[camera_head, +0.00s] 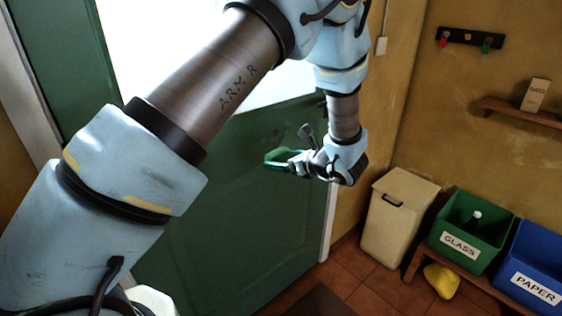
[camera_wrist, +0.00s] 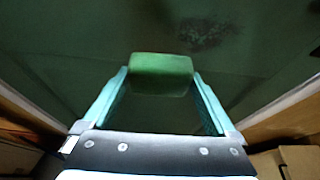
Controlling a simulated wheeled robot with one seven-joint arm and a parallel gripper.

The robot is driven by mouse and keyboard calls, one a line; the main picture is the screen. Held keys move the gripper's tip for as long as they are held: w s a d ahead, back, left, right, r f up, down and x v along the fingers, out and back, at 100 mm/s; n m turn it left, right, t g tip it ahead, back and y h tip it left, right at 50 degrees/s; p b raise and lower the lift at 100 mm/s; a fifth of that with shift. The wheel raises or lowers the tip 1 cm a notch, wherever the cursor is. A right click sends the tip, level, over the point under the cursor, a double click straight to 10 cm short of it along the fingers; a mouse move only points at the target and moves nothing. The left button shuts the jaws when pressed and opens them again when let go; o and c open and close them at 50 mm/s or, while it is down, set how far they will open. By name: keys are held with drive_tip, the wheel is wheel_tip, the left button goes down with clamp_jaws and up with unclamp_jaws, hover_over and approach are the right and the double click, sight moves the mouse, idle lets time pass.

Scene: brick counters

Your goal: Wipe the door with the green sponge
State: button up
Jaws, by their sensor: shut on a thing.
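The green door (camera_head: 235,225) with a bright glass pane fills the middle of the head view. It also fills the background of the wrist view (camera_wrist: 60,50), where a dark smudge (camera_wrist: 202,33) shows on it, above and right of the sponge. My gripper (camera_head: 278,161) is in front of the door, below the pane. It is shut on the green sponge (camera_wrist: 160,65), which sits between the two teal fingertips and sticks out past them. The sponge also shows in the head view (camera_head: 277,154). I cannot tell whether it touches the door.
A cream bin (camera_head: 392,222), a green GLASS crate (camera_head: 450,255) and a blue PAPER crate (camera_head: 540,256) stand at the right. A yellow object (camera_head: 441,280) lies by the bench. A hook rack (camera_head: 470,37) and a shelf (camera_head: 520,112) are on the wall.

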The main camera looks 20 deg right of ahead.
sight(275, 138)
drive_tip(key=shift+w+a, duration=0.3)
drive_tip(key=shift+w, duration=0.6)
drive_tip(key=shift+w+a, duration=0.25)
drive_tip(key=shift+w, duration=0.65)
drive_tip(key=shift+w+a, duration=0.3)
drive_tip(key=shift+w, duration=0.6)
drive_tip(key=shift+w+a, duration=0.3)
drive_tip(key=shift+w, duration=0.65)
drive_tip(key=shift+d, duration=0.1)
